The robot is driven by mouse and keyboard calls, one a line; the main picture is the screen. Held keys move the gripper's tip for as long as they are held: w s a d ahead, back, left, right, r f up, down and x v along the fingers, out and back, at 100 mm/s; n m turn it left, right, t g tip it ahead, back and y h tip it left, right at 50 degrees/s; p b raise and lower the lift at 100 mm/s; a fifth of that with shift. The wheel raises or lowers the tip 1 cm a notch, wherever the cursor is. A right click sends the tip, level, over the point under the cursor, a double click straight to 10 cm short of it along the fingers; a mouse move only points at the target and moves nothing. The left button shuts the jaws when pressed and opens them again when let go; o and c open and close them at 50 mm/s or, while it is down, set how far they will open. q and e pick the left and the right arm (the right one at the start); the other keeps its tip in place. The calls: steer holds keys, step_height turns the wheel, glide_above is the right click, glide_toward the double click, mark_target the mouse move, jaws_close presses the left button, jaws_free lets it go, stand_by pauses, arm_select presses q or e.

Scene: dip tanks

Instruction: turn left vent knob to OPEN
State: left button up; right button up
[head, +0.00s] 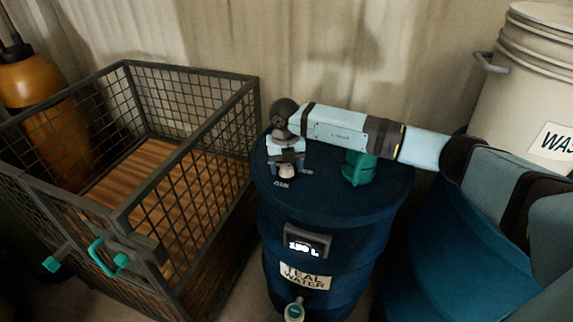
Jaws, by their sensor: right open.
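A dark blue drum (335,208) labelled "TEAL WATER" stands in the middle of the head view. A small pale knob (287,173) sits on the left part of its lid, with a small label (281,184) in front that is too small to read. My right gripper (288,166) reaches in from the right over the lid and points down at the knob. It is open, with a finger to each side of the knob; I cannot tell whether they touch it. The gripper hides the knob's upper part. My left gripper is not in view.
A teal cap (359,170) stands on the lid under my right arm. The drum front has a lit display (307,243) and a tap (294,311). A wire-mesh crate (190,158) is close on the left, an orange tank (42,95) behind it. A pale bucket (520,85) stands right.

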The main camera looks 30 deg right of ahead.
mark_target(285, 167)
step_height(285, 167, up, 14)
steer(key=shift+a, duration=0.15)
stand_by(0.3)
steer(key=shift+f, duration=0.1)
stand_by(0.3)
